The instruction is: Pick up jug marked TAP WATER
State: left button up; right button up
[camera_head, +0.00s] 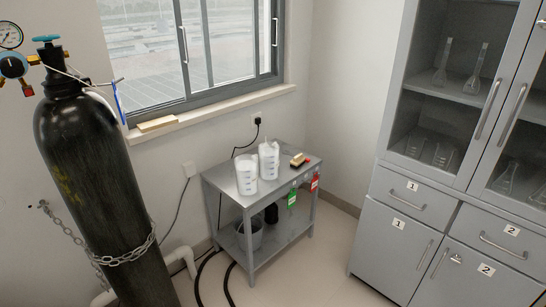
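Two translucent white jugs with measuring marks stand upright on a small grey metal table (285,178). One jug (247,178) is at the left, nearer the front edge. The other jug (269,161) is just behind it to the right. I cannot read the words TAP WATER on either, so I cannot tell which is so marked. A green tag (292,198) and a red tag (315,181) hang at the table's right front edge, their writing too small to read. Neither gripper is in view.
A black gas cylinder (90,165) with a chain (128,257) stands at the left. A grey cabinet (400,235) with glassware is at the right. A brown block (299,160) lies on the table. A bucket (249,235) sits on its lower shelf. Floor right of the table is clear.

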aim_at(271, 159)
jog(key=i+l, duration=0.25)
jog(key=i, duration=0.25)
jog(key=i+l, duration=0.3)
jog(key=i, duration=0.2)
jog(key=i+l+z, duration=0.1)
jog(key=i+l, duration=0.15)
jog(key=i, duration=0.25)
